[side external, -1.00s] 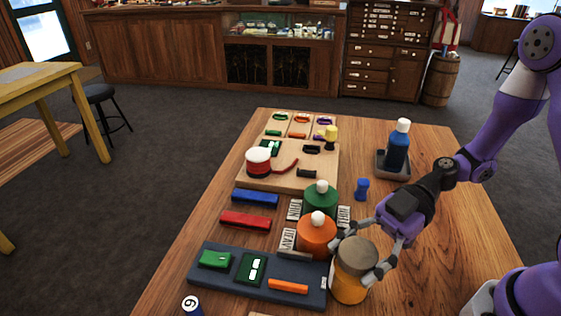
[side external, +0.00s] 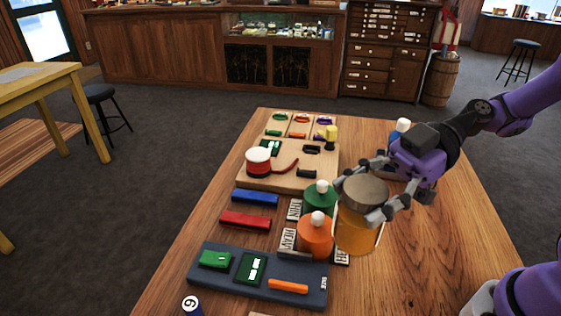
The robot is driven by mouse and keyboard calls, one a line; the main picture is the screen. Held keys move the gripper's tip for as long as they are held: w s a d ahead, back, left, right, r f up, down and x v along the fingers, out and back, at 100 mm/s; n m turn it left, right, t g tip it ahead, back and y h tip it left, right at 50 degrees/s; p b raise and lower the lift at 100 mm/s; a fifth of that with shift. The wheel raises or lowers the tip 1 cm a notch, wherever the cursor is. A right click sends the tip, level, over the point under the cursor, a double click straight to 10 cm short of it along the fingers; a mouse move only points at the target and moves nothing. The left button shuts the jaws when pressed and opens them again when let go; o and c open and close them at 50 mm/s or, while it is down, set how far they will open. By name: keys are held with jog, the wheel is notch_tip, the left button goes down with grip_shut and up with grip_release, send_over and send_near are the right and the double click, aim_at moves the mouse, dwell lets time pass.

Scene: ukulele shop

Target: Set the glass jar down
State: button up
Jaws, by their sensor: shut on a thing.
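The glass jar (side external: 357,232) has amber contents and a brownish lid (side external: 365,190). My gripper (side external: 374,190) is shut on the jar near its lid, with fingers on either side. The jar is upright or nearly so, just right of the orange weight (side external: 315,238) and in front of part of the green weight (side external: 319,197). I cannot tell whether its base touches the wooden table (side external: 430,270) or hangs above it.
A dark tray (side external: 215,285) with green and orange pieces lies at front left. Red (side external: 245,219) and blue (side external: 255,197) bars lie beyond it. A wooden board (side external: 230,178) with small parts is at the back. A blue bottle with a white cap (side external: 402,125) is partly hidden behind my gripper. The table's right side is clear.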

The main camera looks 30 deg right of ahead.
jog(key=w+d+r+m+t+h, duration=0.55)
jog(key=w+d+m+h, duration=0.2)
jog(key=d, duration=0.25)
jog(key=w+d+r+m+t+h, duration=0.4)
jog(key=w+d+m+t+h, duration=0.25)
jog(key=d+m, duration=0.35)
jog(key=s+d+f+m+g+h, duration=0.2)
jog(key=d+f+m+h, duration=0.25)
jog(key=d, duration=0.85)
jog(key=s+d+f+m+g+h, duration=0.1)
jog(key=d+f+m+g+h, duration=0.3)
jog(key=d, duration=0.9)
notch_tip(320, 180, down, 11)
jog(key=shift+s+r+n+t+h, duration=0.15)
jog(key=shift+n+t+h, duration=0.3)
jog(key=shift+t, duration=0.75)
jog(key=o, duration=1.4)
jog(key=shift+a, duration=0.1)
jog(key=shift+o, duration=0.2)
